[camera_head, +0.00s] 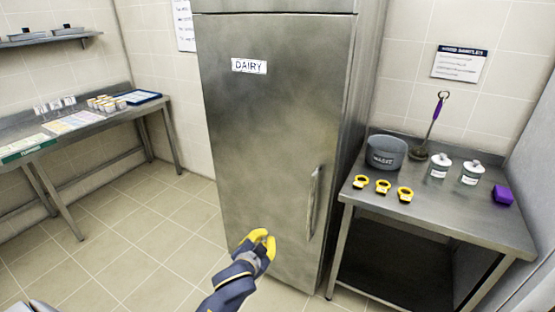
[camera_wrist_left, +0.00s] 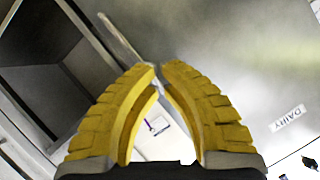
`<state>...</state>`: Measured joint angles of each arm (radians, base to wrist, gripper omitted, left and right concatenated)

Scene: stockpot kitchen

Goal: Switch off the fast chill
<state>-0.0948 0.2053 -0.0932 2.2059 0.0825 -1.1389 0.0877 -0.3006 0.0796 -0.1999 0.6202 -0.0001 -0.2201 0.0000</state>
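A tall steel fridge (camera_head: 270,130) with a closed door stands in the middle of the head view. A white label reading DAIRY (camera_head: 249,66) is on its door, and a long vertical handle (camera_head: 314,203) is near the door's right edge. No fast chill switch or panel shows; the fridge's top is cut off. My left gripper (camera_head: 268,241), with yellow fingers, is in front of the lower door, left of the handle. In the left wrist view its fingertips (camera_wrist_left: 159,67) nearly meet, with nothing between them. My right gripper is not in view.
A steel counter (camera_head: 90,140) stands at left. The floor between is clear.

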